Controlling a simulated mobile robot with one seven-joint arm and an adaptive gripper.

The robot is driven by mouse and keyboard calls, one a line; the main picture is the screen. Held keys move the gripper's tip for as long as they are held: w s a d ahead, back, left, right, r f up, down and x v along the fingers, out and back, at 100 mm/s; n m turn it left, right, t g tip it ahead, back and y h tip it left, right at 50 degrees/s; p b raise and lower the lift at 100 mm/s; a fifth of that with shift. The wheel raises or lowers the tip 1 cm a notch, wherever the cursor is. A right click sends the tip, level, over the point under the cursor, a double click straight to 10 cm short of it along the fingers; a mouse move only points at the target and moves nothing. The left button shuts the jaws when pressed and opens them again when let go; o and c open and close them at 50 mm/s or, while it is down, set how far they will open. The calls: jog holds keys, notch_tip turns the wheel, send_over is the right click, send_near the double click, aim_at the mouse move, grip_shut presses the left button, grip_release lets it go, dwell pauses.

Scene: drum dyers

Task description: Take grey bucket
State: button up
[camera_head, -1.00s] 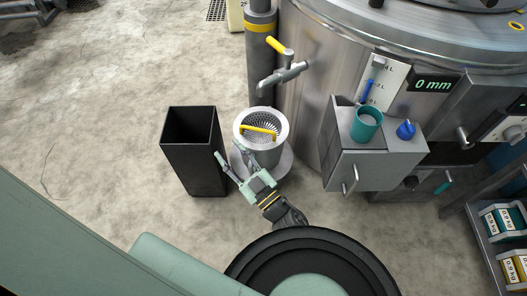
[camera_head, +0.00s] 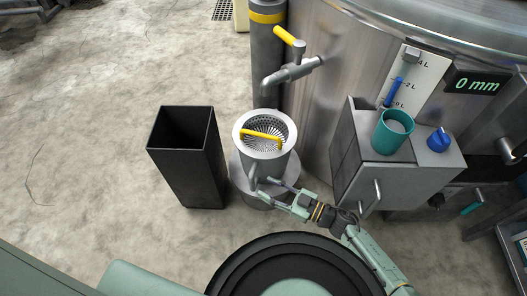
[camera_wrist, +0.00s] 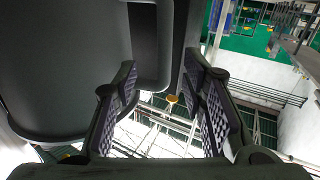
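The grey bucket (camera_head: 264,168) stands upright under the tap on a round grey base. In the wrist view the bucket's dark wall (camera_wrist: 60,70) fills the left, and a loop-shaped side handle (camera_wrist: 165,50) lies ahead, between the fingertips in the picture. The fingers (camera_wrist: 165,105) are apart with a clear gap. I cannot tell whether either touches the handle.
A tall black bin (camera_head: 197,170) stands close left of the bucket. The tap (camera_head: 290,70) hangs above it from the steel drum (camera_head: 345,60). A grey box (camera_head: 395,180) with a teal cup (camera_head: 393,132) is to the right. Open floor lies left of the bin.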

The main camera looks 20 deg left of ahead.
aim_at(252, 182)
jog(key=a, duration=0.6)
jog(key=shift+w+a, duration=0.3)
jog(key=shift+w, duration=0.05)
jog(key=shift+c, duration=0.2)
grip_shut()
dwell(0.5)
